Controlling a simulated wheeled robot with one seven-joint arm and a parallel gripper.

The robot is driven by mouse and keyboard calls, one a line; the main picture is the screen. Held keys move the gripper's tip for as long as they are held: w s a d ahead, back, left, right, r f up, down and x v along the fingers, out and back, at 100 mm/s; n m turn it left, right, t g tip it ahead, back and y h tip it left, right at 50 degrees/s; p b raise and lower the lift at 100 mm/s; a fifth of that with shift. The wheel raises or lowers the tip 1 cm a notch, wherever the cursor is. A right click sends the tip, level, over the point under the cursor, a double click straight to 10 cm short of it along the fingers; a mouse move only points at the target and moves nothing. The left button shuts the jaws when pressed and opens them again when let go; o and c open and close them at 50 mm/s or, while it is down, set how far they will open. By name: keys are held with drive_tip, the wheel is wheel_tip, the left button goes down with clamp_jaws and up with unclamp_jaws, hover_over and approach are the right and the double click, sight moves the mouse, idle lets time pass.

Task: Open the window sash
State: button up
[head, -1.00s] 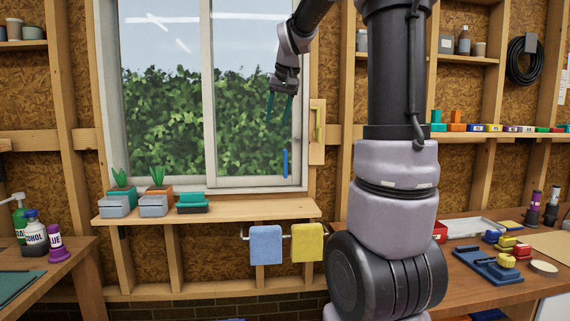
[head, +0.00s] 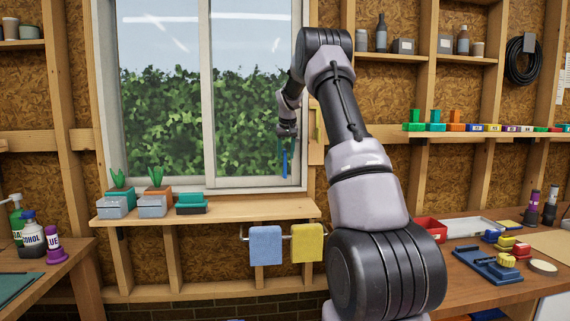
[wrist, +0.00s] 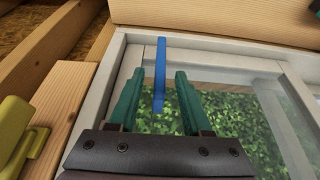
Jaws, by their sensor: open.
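The window sash (head: 257,183) is the right-hand pane with a pale frame; its frame edge lines up with the right window jamb, so it looks shut. A blue upright handle (head: 285,163) sits on the sash's right stile, low down. It also shows in the wrist view (wrist: 159,75), between and beyond the fingertips. My gripper (head: 284,146) is at the handle's upper end in the head view. In the wrist view my gripper (wrist: 158,80) is open, with one green finger on each side of the handle. I cannot tell whether a finger touches it.
A wooden shelf (head: 245,209) below the window holds potted plants (head: 155,178) and a teal-and-black block (head: 191,202). Blue (head: 265,246) and yellow (head: 308,243) cloths hang beneath it. A yellow-green handle (wrist: 22,140) is fixed on the wood beside the window.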

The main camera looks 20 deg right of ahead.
sight(285, 157)
drive_tip(key=shift+x, duration=2.35)
clamp_jaws()
